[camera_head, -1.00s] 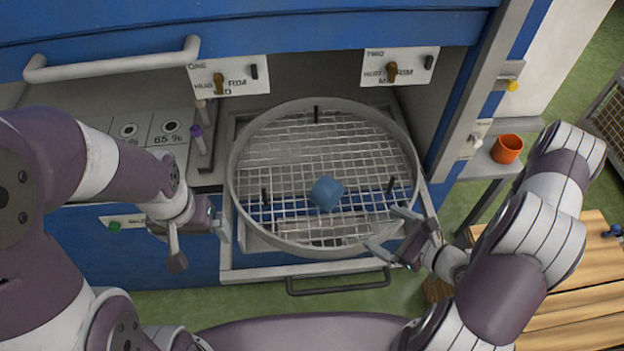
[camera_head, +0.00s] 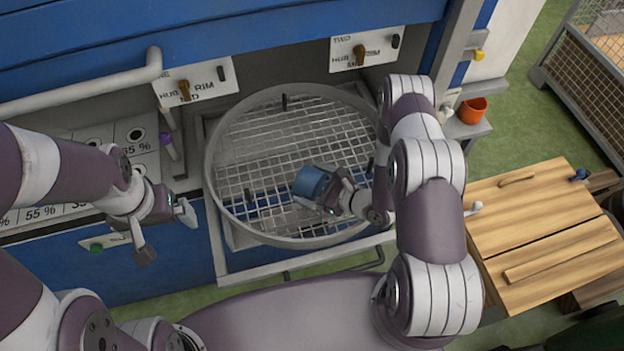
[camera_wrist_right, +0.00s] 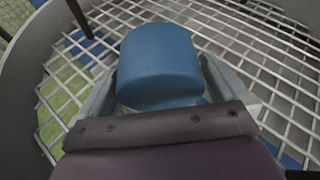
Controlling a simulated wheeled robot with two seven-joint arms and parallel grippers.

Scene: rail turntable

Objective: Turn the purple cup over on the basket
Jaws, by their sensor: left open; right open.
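The basket has a tall grey rim and upright dark pegs. It sits on a pulled-out frame with a dark handle (camera_head: 330,266). An orange cup (camera_head: 472,110) stands on a small shelf at right. A wooden bench (camera_head: 540,215) is at far right.

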